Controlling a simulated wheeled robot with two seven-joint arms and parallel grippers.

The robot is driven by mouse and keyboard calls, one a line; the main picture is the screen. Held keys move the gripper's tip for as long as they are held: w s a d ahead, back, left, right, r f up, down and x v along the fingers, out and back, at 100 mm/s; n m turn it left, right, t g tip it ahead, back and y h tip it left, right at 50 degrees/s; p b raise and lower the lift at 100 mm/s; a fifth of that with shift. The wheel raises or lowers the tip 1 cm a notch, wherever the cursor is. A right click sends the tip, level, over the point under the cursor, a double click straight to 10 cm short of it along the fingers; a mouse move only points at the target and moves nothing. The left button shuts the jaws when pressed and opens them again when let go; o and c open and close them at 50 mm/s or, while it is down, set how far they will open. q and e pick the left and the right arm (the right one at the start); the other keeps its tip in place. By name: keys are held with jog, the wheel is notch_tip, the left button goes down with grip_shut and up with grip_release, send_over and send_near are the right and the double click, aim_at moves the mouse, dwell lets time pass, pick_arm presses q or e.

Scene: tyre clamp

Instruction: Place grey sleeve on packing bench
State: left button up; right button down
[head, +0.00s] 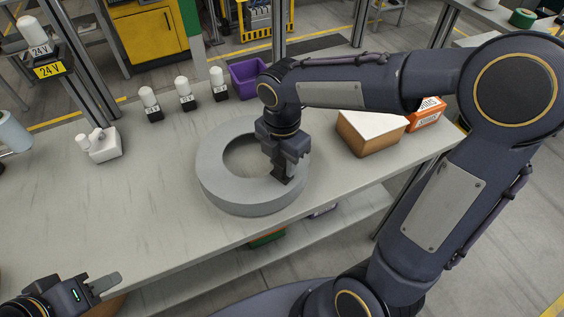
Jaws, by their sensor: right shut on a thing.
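The grey sleeve (220,187) is a wide thick ring lying flat on, or just above, the packing bench (100,215); I cannot tell if it touches. My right gripper (284,178) points down at the sleeve's right side and is shut on its wall, hiding part of that side. My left gripper (108,285) is low at the bottom left, in front of the bench edge and away from the sleeve. It is only partly in view, and its finger opening is unclear.
A brown box with a white top (370,132) and an orange box (427,113) stand right of the sleeve. Several white-topped black pieces (185,95) and a purple bin (248,78) line the back. A white fitting (103,147) sits at left. The bench's front left is clear.

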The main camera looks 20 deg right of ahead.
jog(key=shift+f, duration=0.65)
jog(key=c, duration=0.9)
grip_release()
jog(key=shift+c, duration=0.2)
